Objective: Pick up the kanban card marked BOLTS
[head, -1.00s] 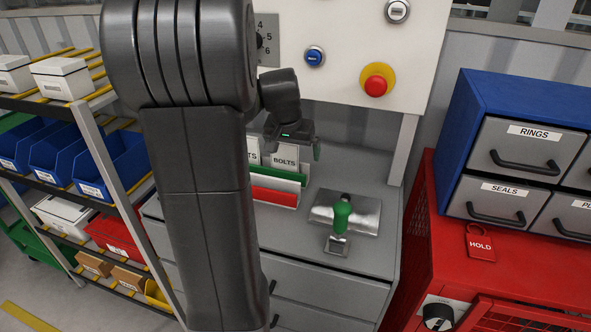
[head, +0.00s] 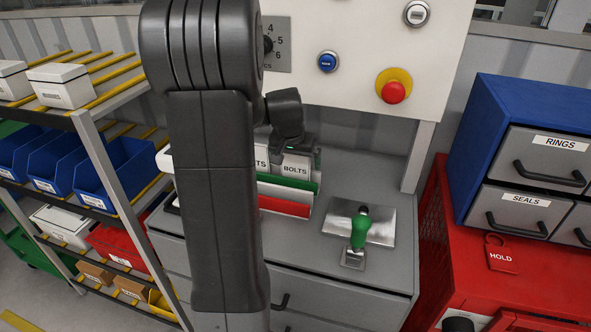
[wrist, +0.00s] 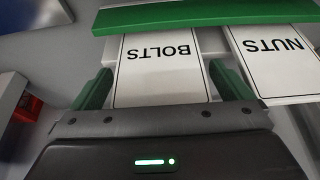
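The white card marked BOLTS (head: 295,168) stands in a card holder (head: 284,206) with green and red strips on the grey cabinet top. In the wrist view the BOLTS card (wrist: 160,75) appears upside down, between the green fingers of my gripper (wrist: 163,88). One finger is on each side of the card, with a small gap visible at least on the right. My gripper (head: 298,148) is open, just above and behind the card in the head view. The card's lower part is hidden by the holder.
The NUTS card (wrist: 280,60) stands close beside the BOLTS card. A panel with a red button (head: 394,92) rises behind. A red cabinet (head: 520,290) borders the right.

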